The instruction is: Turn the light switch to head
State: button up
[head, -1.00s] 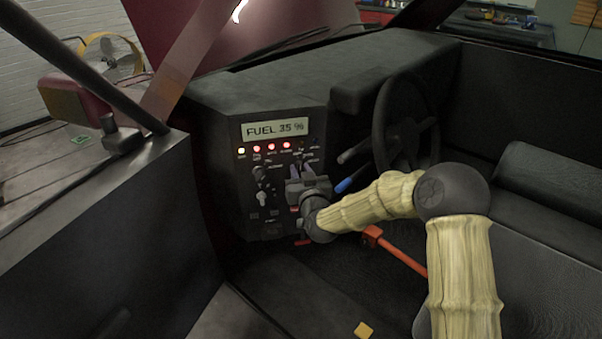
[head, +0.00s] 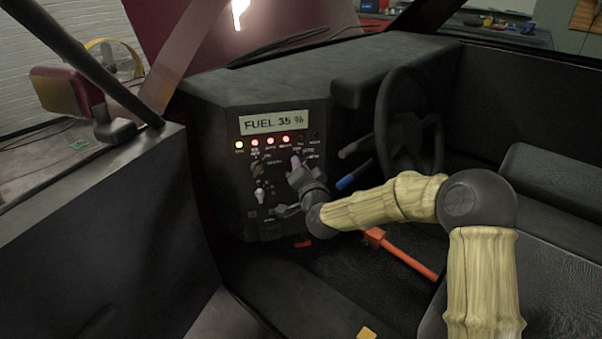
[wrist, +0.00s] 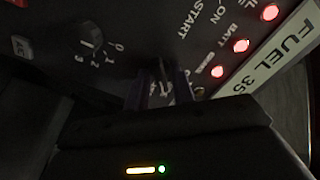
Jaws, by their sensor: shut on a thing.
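The light switch (wrist: 162,72) is a small dark knob on the dashboard panel, seen in the wrist view between my two fingers. My gripper (wrist: 161,90) is shut on it, one finger on each side. In the head view my gripper (head: 296,163) meets the panel below the row of lamps, at its right part. My fingers and wrist hide most of the switch there. Its setting and the labels around it cannot be read clearly.
A numbered dial (wrist: 90,38) is beside the gripper. A fuel display (head: 274,122) sits above lit red lamps (head: 270,141). An ignition key (head: 259,195) is left of my wrist. Stalks (head: 345,182) and the steering wheel (head: 384,125) stand close on the right.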

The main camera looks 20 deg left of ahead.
jog(key=m+b, duration=0.2)
jog(key=m, duration=0.4)
jog(key=shift+f, duration=0.15)
jog(key=shift+b, duration=0.3)
jog(key=o, duration=0.7)
jog(key=shift+s+d, duration=0.1)
jog(key=p+v, duration=0.1)
jog(key=v, duration=1.6)
jog(key=shift+s, duration=0.1)
